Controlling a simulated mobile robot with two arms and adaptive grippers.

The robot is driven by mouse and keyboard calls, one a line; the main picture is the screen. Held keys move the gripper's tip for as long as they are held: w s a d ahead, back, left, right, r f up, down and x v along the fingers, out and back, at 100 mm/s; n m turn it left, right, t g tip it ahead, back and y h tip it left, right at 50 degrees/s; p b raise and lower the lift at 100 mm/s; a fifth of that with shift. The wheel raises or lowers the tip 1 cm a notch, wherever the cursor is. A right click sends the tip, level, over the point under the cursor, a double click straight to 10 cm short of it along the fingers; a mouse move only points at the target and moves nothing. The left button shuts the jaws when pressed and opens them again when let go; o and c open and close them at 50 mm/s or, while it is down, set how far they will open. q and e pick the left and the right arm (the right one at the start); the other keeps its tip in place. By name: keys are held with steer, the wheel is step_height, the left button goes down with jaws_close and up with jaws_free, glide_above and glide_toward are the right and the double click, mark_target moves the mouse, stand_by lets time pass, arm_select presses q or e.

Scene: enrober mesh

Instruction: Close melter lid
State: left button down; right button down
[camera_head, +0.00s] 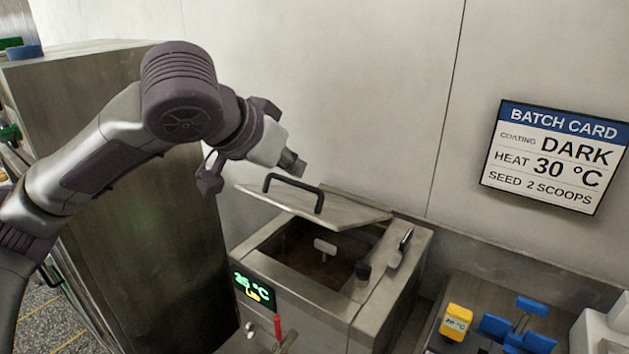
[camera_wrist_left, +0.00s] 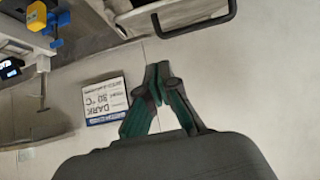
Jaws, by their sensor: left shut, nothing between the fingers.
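The melter (camera_head: 390,292) is a steel box with a display reading about 26 °C. Its lid (camera_head: 345,213) is tilted up, partly open, with a black bar handle (camera_head: 293,187) on top. Dark contents show in the tank below. My left gripper (camera_head: 292,163) is shut and empty, just above and behind the lid handle, apart from it. In the left wrist view the fingertips of my left gripper (camera_wrist_left: 158,70) meet, and the dark handle (camera_wrist_left: 195,14) shows at the top of the picture. My right gripper is not in view.
A yellow container (camera_head: 456,321) and blue items (camera_head: 530,306) stand on the right. A tall steel cabinet (camera_head: 150,230) is on the left. The batch card (camera_head: 556,157) hangs on the wall.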

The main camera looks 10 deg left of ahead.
arm_select(q)
steer(key=p, duration=0.2)
glide_above(319, 209)
steer(key=f, duration=0.6)
steer(key=shift+s+a+f, duration=0.15)
steer(key=shift+s+f, duration=0.15)
steer(key=s+f, duration=0.1)
steer(key=s+a+f, duration=0.1)
steer(key=f, duration=0.1)
steer(key=shift+s+p, duration=0.15)
steer(key=shift+p, duration=0.25)
steer(key=shift+d+f, duration=0.1)
steer(key=shift+d, duration=0.05)
